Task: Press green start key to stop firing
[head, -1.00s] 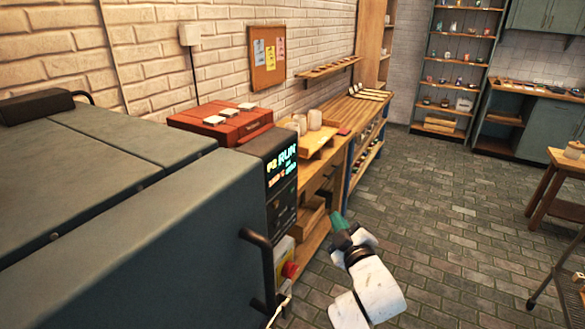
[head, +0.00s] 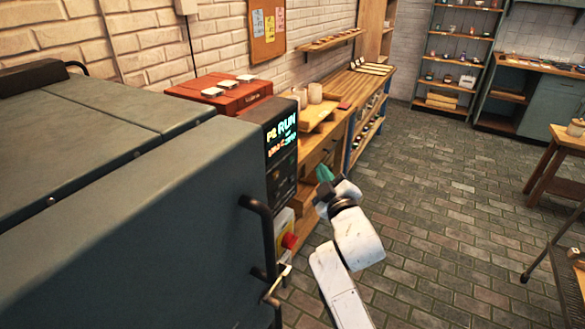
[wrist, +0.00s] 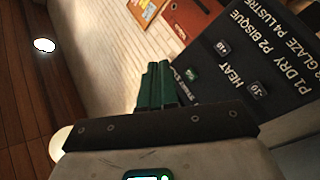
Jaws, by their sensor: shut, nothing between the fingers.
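The kiln control panel (head: 281,155) is a dark upright box on the kiln's front right, with a lit display (head: 283,136) reading P2 RUN. In the wrist view the tilted panel (wrist: 270,65) shows lettering and several small keys. My gripper (head: 325,174) has green fingers held together and empty, to the right of the panel. In the wrist view the gripper (wrist: 158,68) points toward the panel, just left of the green key and apparently apart from it.
The grey kiln (head: 150,220) fills the left, with a black handle (head: 262,225) and a red knob (head: 289,241) below the panel. A red case (head: 230,94) and a wooden workbench (head: 355,85) stand behind.

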